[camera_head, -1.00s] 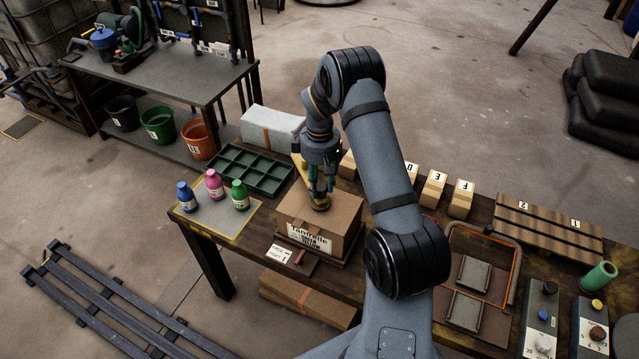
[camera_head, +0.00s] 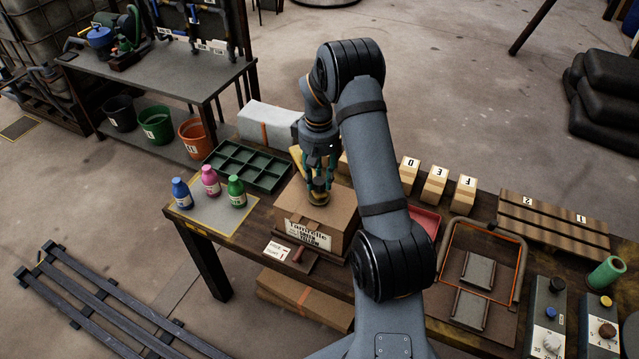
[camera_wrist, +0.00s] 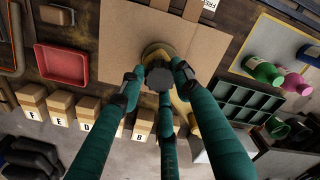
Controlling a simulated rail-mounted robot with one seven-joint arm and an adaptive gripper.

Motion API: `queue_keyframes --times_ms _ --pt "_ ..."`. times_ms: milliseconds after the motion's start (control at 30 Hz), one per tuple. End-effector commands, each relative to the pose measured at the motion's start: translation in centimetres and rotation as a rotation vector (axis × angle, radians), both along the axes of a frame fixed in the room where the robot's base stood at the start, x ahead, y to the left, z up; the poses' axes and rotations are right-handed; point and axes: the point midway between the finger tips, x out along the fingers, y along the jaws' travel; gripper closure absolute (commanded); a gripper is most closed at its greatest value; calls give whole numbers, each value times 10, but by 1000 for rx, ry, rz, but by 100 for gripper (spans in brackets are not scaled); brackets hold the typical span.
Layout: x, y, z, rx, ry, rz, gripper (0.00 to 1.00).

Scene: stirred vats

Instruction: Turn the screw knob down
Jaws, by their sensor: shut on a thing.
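The screw knob appears to be the round, brass-coloured piece (camera_head: 319,199) on top of the cardboard box (camera_head: 342,213). It also shows in the wrist view (camera_wrist: 153,52), partly covered by fingertips. My gripper (camera_head: 319,181) points down from above, with its teal fingers closed around this piece. In the wrist view my gripper (camera_wrist: 157,75) has its dark fingertips against the piece from several sides. The knob's lower part and any thread are hidden. The box stands on the bench with a printed label on its front.
Left of the box are a green divided tray (camera_head: 248,165) and blue, pink and green bottles (camera_head: 210,182) on a grey mat. A red tray (camera_head: 425,222), lettered blocks (camera_head: 436,184) and an orange-edged frame (camera_head: 481,262) lie to the right.

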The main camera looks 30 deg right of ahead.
Motion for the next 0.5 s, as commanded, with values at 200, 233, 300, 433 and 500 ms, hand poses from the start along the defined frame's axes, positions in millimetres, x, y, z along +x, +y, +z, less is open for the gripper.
queue_keyframes --times_ms 200,233,300,433,500 --pt "7 1 -1 -2 -19 -201 94" --pt "7 1 -1 -2 -19 -228 94" --pt "7 1 -1 -1 -18 -295 94" --pt "7 0 0 0 -20 -419 94" --pt "7 0 0 -1 -21 -484 94"
